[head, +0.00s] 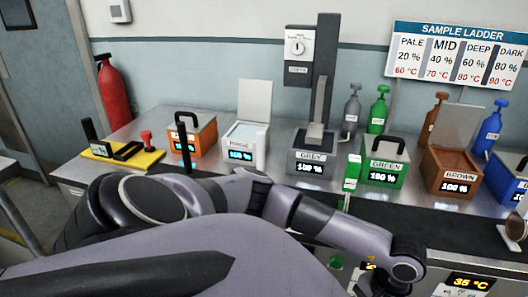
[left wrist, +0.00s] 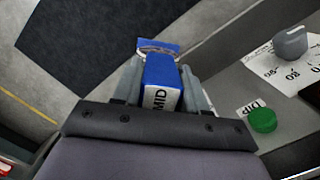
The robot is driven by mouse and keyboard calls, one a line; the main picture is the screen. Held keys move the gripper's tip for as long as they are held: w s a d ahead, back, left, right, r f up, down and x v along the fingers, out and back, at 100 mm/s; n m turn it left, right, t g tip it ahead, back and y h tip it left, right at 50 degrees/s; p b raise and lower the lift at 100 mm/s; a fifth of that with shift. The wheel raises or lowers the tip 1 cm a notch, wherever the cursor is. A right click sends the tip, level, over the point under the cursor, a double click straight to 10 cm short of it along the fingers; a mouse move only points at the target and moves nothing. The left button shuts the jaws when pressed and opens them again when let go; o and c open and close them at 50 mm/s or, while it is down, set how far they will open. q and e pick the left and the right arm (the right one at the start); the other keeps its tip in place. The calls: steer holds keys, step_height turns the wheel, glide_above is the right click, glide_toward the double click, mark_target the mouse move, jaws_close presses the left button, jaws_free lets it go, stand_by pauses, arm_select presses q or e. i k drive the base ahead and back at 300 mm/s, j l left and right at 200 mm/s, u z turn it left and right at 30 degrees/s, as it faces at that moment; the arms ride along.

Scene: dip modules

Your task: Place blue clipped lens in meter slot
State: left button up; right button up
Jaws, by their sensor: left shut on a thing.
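My left gripper (left wrist: 161,70) is shut on a blue clip (left wrist: 162,85) marked MID, seen in the left wrist view. A thin pale rim, perhaps the lens edge, shows at the clip's far end; the lens itself is mostly hidden. The clip is held over the grey floor and dark mat, apart from the counter front. In the head view my left arm crosses the foreground and its gripper cannot be made out. I cannot pick out the meter slot with certainty; a yellow base (head: 147,160) with black parts stands at the counter's left end. My right gripper is not in view.
On the counter are an orange tank (head: 203,137), a white tank (head: 240,135), a grey tank (head: 312,157), a green tank (head: 384,172) and a brown tank (head: 451,171). Several bottles stand behind. A green button (left wrist: 263,120) and grey knob (left wrist: 290,42) sit on the counter front.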

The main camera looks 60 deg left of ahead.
mark_target(130, 153)
steer(key=k+j+u, duration=0.1)
steer(key=k+j, duration=0.2)
steer(key=k+j+u, duration=0.1)
steer(key=k+j, duration=0.2)
steer(key=k+j+u, duration=0.15)
steer(key=k+j, duration=0.15)
steer(key=j, duration=0.2)
steer(key=k+j+u, duration=0.1)
steer(key=k+j, duration=0.2)
steer(key=j, duration=0.15)
steer(key=k+j+u, duration=0.1)
steer(key=k+j, duration=0.15)
steer(key=j, duration=0.2)
